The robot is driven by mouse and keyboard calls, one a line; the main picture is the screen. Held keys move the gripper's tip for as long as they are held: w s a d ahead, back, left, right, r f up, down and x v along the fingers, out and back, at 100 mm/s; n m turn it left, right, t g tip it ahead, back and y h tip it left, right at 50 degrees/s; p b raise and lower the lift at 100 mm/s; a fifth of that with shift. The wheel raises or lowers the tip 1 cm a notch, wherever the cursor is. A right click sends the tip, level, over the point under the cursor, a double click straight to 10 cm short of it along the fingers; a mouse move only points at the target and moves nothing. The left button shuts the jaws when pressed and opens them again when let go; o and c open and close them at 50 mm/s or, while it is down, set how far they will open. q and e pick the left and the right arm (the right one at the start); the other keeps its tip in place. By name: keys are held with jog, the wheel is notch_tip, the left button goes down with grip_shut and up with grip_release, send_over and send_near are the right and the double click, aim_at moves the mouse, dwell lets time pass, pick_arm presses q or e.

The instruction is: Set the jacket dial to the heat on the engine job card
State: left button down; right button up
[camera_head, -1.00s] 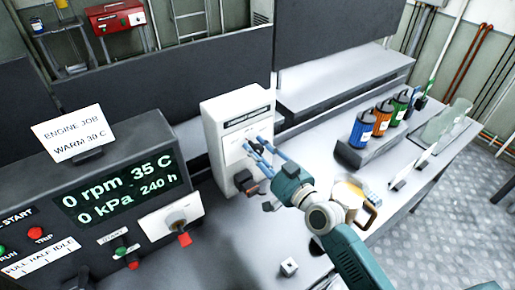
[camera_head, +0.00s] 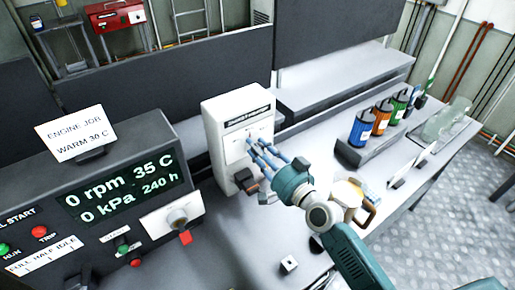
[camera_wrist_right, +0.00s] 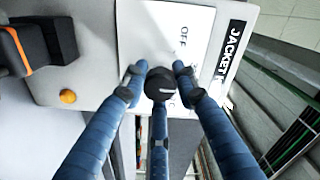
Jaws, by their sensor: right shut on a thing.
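The job card (camera_head: 74,133) stands on the dark engine console and reads "ENGINE JOB" and "WARM 30 C"; its last digit is hard to read. The white jacket box (camera_head: 215,124) stands upright right of the console. My right gripper (camera_head: 255,146) is at its front face. In the right wrist view its blue fingers are closed around the round dark jacket dial (camera_wrist_right: 159,84). The word "OFF" shows beside the dial; the other scale marks are mostly hidden by the fingers. My left gripper is not in view.
The console display (camera_head: 122,191) reads 0 rpm, 35 C, 0 kPa, 240 h. Blue, orange and green bottles (camera_head: 381,118) stand on the right bench.

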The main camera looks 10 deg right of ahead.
jog(key=shift+w+d+r, duration=0.2)
jog(key=shift+r, duration=0.35)
jog(key=o, duration=1.2)
jog(key=shift+c, duration=0.2)
jog(key=shift+f, duration=0.25)
jog(key=shift+s+f, duration=0.1)
jog(key=v, duration=1.2)
